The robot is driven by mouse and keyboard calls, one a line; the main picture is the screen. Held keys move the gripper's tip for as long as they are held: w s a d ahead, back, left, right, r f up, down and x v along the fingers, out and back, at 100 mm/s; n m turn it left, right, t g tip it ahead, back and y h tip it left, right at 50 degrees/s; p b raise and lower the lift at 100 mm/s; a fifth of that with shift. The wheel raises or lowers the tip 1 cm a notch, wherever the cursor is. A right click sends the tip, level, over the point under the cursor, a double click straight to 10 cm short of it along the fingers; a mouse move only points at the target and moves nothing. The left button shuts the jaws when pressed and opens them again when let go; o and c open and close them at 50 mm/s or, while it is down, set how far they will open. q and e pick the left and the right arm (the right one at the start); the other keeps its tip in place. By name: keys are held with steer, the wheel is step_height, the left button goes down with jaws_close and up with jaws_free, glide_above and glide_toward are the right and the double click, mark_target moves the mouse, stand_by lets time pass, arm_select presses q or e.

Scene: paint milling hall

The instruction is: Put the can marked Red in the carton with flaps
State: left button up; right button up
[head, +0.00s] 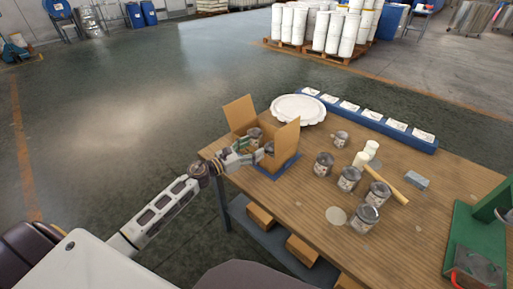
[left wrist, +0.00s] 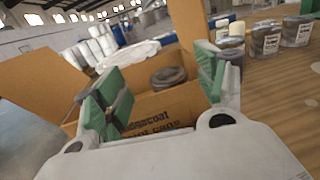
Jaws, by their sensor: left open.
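The brown carton with raised flaps (head: 286,141) stands on a blue mat (head: 284,168) at the table's left end. My left gripper (head: 248,150) is at the carton, its fingers apart. In the left wrist view, the open green-padded fingers (left wrist: 160,92) are either side of a grey-lidded can (left wrist: 168,78) inside the carton, with the printed carton wall (left wrist: 160,108) in front. Whether they touch the can is unclear. Another can (head: 255,133) shows in the carton. Several labelled cans, including one (head: 323,164) and another (head: 364,218), stand on the table. I cannot read which is Red. My right gripper is out of view.
A white scalloped plate (head: 298,109) and a blue rack of white cards (head: 372,116) line the back. White cylinders (head: 361,159), a wooden stick (head: 393,191), a grey block (head: 416,180) and a green stand (head: 462,238) are at the right.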

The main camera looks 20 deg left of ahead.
arm_select(q)
steer(key=shift+v, duration=1.05)
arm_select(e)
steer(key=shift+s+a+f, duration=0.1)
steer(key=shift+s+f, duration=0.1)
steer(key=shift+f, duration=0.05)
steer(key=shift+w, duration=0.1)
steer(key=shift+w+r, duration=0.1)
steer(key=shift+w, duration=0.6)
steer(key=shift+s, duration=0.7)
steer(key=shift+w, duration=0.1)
